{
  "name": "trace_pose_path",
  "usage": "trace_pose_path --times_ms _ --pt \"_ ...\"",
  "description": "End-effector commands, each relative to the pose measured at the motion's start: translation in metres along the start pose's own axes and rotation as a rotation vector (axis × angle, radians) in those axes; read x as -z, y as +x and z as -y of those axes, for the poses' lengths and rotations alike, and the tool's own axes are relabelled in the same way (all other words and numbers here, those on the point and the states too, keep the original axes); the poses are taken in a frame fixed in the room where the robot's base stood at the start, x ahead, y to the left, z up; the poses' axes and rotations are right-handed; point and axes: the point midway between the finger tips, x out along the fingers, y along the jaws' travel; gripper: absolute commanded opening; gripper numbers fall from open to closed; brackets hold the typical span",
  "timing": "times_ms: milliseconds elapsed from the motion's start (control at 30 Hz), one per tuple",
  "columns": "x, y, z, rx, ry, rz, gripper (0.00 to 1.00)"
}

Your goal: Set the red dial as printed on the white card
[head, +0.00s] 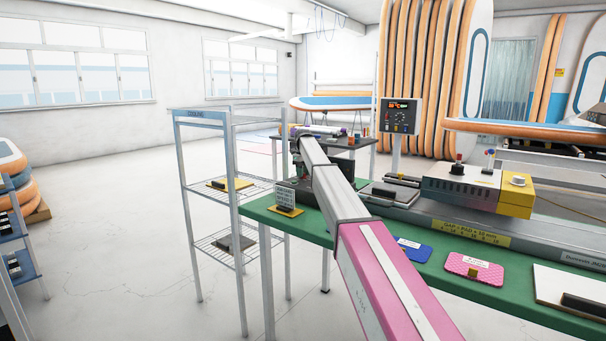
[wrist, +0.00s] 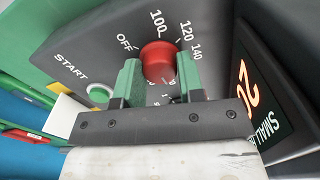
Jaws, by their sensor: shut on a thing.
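In the wrist view, the red dial (wrist: 158,58) stands on a dark panel with a printed scale that shows OFF, 100, 120 and 140. The two green fingertips of my gripper (wrist: 160,80) sit on either side of the dial, shut on it. The dial's pointer mark cannot be made out. In the head view, a small white card (head: 285,197) stands in a yellow base on the green bench, near its left end; its print is too small to read. My arm hides the gripper and the dial there.
A wire shelf rack (head: 236,121) stands close on the left; open floor lies beyond.

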Motion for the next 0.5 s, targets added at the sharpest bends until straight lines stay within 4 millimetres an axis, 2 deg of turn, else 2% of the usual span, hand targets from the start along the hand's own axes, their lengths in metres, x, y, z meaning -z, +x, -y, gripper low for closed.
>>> trace_pose_path --times_ms 200,500 --pt "-0.0008 -0.0011 0.0005 0.001 0.084 0.002 0.12" --pt "-0.0009 -0.0011 0.0005 0.001 0.121 0.002 0.12"
